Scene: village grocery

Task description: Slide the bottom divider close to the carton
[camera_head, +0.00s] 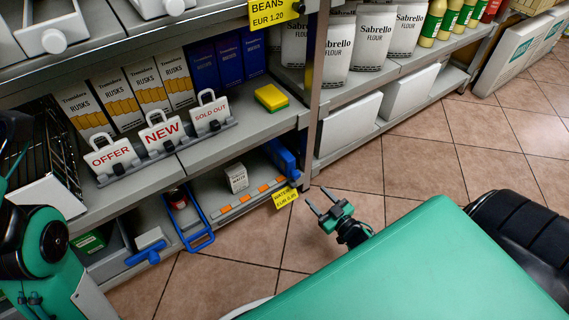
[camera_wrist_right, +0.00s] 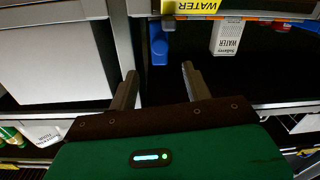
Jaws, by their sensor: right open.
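In the right wrist view the blue divider (camera_wrist_right: 159,45) lies just beyond the fingertips. My right gripper (camera_head: 318,199) is open and empty, in front of the shelf's right end, apart from the divider. It also shows in the wrist view (camera_wrist_right: 158,70). My left gripper is out of view.
A yellow price tag (camera_head: 285,197) hangs at the shelf front near my right gripper. A shelf upright (camera_head: 314,95) stands right of the divider. Another blue frame (camera_head: 199,239) juts out at left. Signs (camera_head: 163,131) stand on the shelf above. Tiled floor (camera_head: 350,177) is clear.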

